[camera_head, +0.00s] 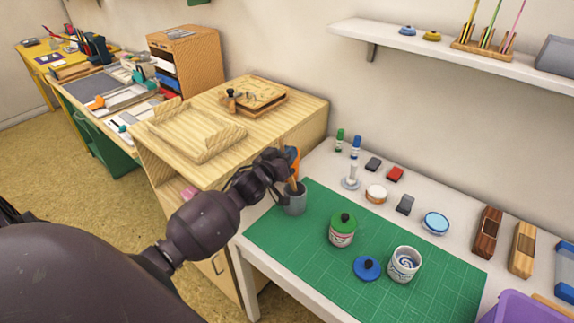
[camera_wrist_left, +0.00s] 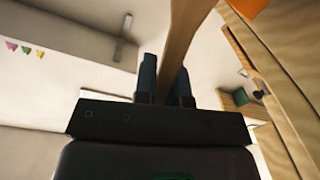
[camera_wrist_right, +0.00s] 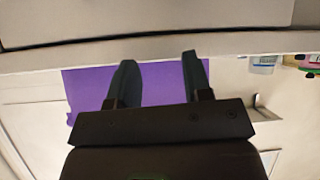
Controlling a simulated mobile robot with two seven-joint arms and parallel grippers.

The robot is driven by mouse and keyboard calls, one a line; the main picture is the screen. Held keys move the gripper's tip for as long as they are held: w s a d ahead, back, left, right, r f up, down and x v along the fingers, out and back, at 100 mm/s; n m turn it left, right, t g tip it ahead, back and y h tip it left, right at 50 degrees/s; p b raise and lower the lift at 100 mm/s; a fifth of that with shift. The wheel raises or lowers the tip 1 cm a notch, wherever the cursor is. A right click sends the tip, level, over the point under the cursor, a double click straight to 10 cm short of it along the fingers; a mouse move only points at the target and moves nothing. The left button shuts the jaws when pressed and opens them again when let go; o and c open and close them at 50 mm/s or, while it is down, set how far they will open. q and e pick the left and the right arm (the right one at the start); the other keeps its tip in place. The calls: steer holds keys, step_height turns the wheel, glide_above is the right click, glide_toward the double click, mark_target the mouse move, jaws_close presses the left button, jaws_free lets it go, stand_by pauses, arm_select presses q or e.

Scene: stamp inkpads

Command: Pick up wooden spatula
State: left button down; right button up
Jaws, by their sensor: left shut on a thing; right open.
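The wooden spatula (camera_wrist_left: 183,35) shows in the left wrist view as a pale wooden shaft. It passes between the fingers of my left gripper (camera_wrist_left: 166,82), which is shut on it. In the head view my left gripper (camera_head: 283,170) is at the grey cup (camera_head: 294,204), at the mat's left corner. An orange piece shows above the cup, partly hidden behind the gripper. I cannot tell whether the spatula's lower end is still inside the cup. My right gripper (camera_wrist_right: 158,80) is open and empty in the right wrist view.
A wooden cabinet (camera_head: 315,113) stands close behind the cup. A purple bin (camera_head: 520,308) is at front right.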

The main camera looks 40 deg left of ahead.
arm_select(q)
step_height(320, 180, up, 14)
steer(key=p, duration=0.2)
arm_select(e)
steer(key=r, duration=0.1)
steer(key=w+r, duration=0.1)
steer(key=r, duration=0.1)
steer(key=shift+r, duration=0.15)
steer(key=shift+s, duration=0.1)
